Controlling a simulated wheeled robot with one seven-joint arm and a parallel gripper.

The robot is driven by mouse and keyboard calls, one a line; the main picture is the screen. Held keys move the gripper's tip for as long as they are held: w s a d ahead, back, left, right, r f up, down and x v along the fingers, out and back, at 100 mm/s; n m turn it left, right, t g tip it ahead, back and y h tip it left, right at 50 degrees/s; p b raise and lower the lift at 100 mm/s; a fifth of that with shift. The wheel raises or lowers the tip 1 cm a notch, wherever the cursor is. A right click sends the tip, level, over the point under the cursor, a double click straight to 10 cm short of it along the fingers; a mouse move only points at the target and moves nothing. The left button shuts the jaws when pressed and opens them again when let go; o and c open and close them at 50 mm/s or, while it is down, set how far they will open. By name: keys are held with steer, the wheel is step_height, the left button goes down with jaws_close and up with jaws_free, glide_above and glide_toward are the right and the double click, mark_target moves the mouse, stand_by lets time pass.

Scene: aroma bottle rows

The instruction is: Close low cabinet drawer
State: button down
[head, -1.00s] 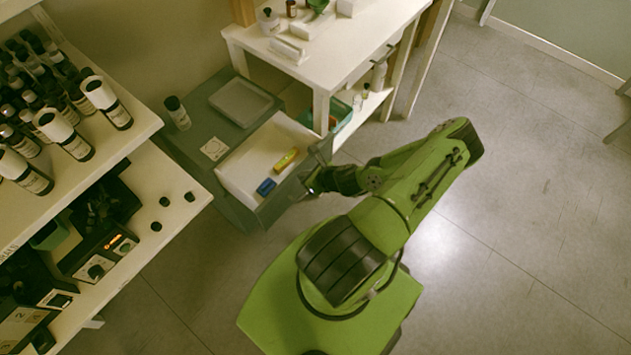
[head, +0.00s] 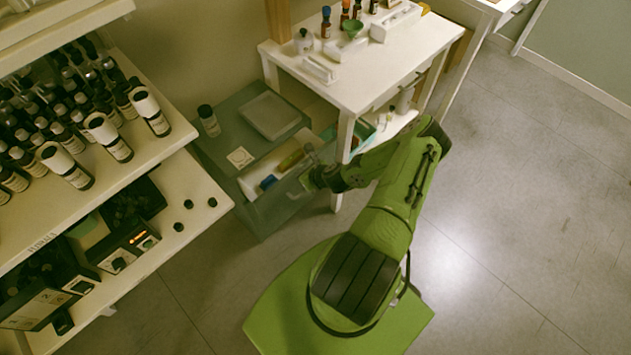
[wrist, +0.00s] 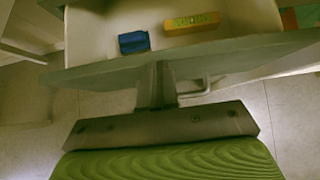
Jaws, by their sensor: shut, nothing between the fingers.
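The low cabinet (head: 213,152) is grey-green and stands between the bottle shelf and the white table. Its drawer (head: 290,196) is partly open, with a white inside. A blue item (head: 268,182) and a yellow item (head: 291,159) lie in it; the blue item (wrist: 134,42) and yellow item (wrist: 192,23) also show in the wrist view. My gripper (wrist: 157,66) is shut and empty, with its fingertips at the outer face of the drawer front (wrist: 235,53). The drawer's handle (wrist: 197,90) is just right of the fingers. The head view hides the fingertips.
A white table (head: 345,88) with small bottles stands behind the drawer, one leg close to my arm. A shelf of dark bottles (head: 62,165) is at left. A bottle (head: 208,121) and a tray (head: 268,115) sit on the cabinet top. The floor at right is clear.

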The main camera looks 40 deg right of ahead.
steer(key=w, duration=1.1)
steer(key=shift+w+a, duration=0.15)
steer(key=shift+a, duration=0.05)
steer(key=shift+w+r, duration=0.1)
steer(key=shift+r, duration=0.05)
steer(key=shift+d, duration=0.1)
